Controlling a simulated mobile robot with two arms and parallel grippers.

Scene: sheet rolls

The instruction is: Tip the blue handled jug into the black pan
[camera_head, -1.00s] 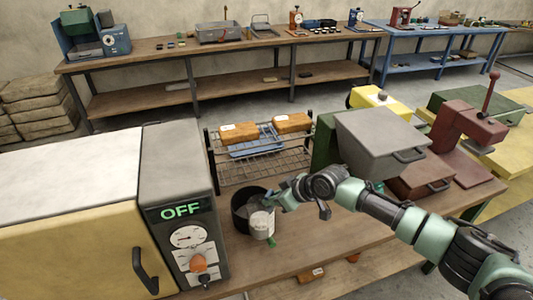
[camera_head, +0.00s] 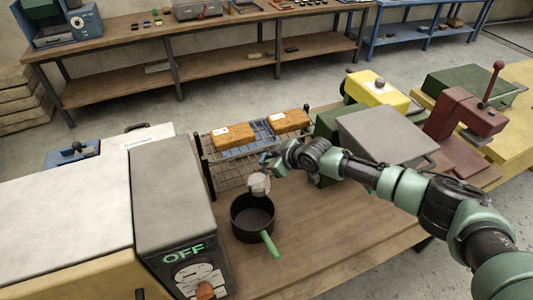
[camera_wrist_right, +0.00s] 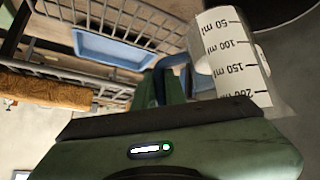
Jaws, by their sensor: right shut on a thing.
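The black pan (camera_head: 240,224) stands on the wooden bench with its green handle (camera_head: 270,245) pointing toward me. The pale measuring jug (camera_head: 259,185) appears just beyond the pan's far rim. In the right wrist view the jug (camera_wrist_right: 230,50) shows a black ml scale, with a blue handle (camera_wrist_right: 178,64) at the jaws. My right gripper (camera_head: 271,163) is shut on the jug by its handle. The jug's contents and exact tilt cannot be told. A dark curved surface (camera_wrist_right: 275,12), perhaps the pan, is at the wrist view's upper right. My left gripper is not in view.
A grey-fronted oven reading OFF (camera_head: 178,205) stands close left of the pan. A wire rack (camera_head: 225,172) with two bread loaves is behind. A grey press (camera_head: 385,135) and a maroon one (camera_head: 460,120) stand right. The bench right of the pan is clear.

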